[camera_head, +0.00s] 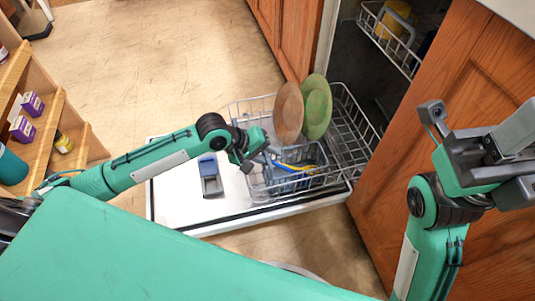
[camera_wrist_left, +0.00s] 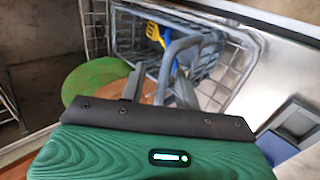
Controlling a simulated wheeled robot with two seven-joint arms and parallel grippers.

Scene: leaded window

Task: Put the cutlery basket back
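The cutlery basket (camera_head: 308,158) is blue-grey and sits in the dishwasher's pulled-out lower rack, with yellow and blue utensils in it. It also shows in the left wrist view (camera_wrist_left: 200,62), with a grey looped handle (camera_wrist_left: 180,45) above it. My left gripper (camera_head: 250,160) is over the basket's left end. In the left wrist view its fingers (camera_wrist_left: 158,90) stand apart, and the handle's lower end appears between them; I cannot tell whether they touch it. My right gripper (camera_head: 515,160) is raised at the right, empty and apparently open, in front of the wooden cabinet.
The lower rack (camera_head: 348,115) also holds a brown plate (camera_head: 288,112) and a green plate (camera_head: 317,106). The open white door (camera_head: 175,200) carries a blue-and-grey dispenser (camera_head: 210,178). The upper rack (camera_head: 385,40) holds a yellow item. Wooden shelves (camera_head: 40,140) stand at the left.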

